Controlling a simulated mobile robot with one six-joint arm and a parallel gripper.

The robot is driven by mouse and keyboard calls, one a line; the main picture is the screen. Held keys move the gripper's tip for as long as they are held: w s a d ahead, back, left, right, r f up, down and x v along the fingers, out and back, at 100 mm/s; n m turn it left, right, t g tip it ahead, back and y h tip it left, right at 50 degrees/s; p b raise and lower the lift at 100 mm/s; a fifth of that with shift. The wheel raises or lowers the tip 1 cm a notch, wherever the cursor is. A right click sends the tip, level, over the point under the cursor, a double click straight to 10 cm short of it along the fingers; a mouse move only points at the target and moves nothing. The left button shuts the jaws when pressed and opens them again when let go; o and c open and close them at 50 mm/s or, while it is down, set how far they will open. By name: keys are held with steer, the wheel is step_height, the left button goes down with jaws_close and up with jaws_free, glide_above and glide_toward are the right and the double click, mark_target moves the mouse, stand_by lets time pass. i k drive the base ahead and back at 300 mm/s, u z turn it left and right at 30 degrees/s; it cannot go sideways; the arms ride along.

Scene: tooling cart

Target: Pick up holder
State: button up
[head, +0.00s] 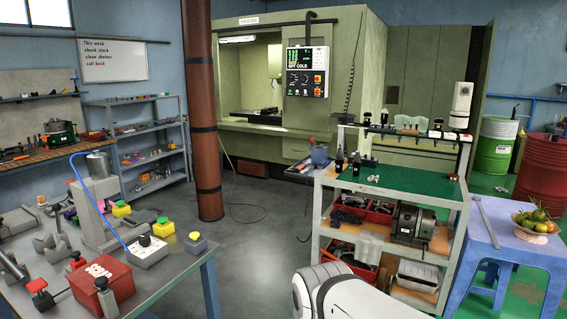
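Several dark tool holders show on the tooling cart (330,200). One black holder (339,161) stands upright on the left of its green top, and another black holder (356,167) stands just right of it. More small holders, some dark and some light-tipped, sit along the raised rack (400,132) at the back of the cart. I cannot tell which one the task means. A white link of my arm rises at the bottom middle, in front of the cart. My gripper is not in view.
A blue table (515,250) with a fruit bowl (536,224) stands right of the cart. A workbench (180,268) with a red box (101,285) is at the left. A brown column (202,110) stands behind it. Grey floor between bench and cart is mostly clear.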

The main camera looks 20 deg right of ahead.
mark_target(357, 163)
steer(key=z, duration=0.25)
steer(key=i, duration=1.15)
steer(key=z, duration=0.65)
steer(key=k, duration=0.85)
steer(key=z, duration=0.2)
steer(key=i, duration=0.9)
steer(key=u, duration=0.1)
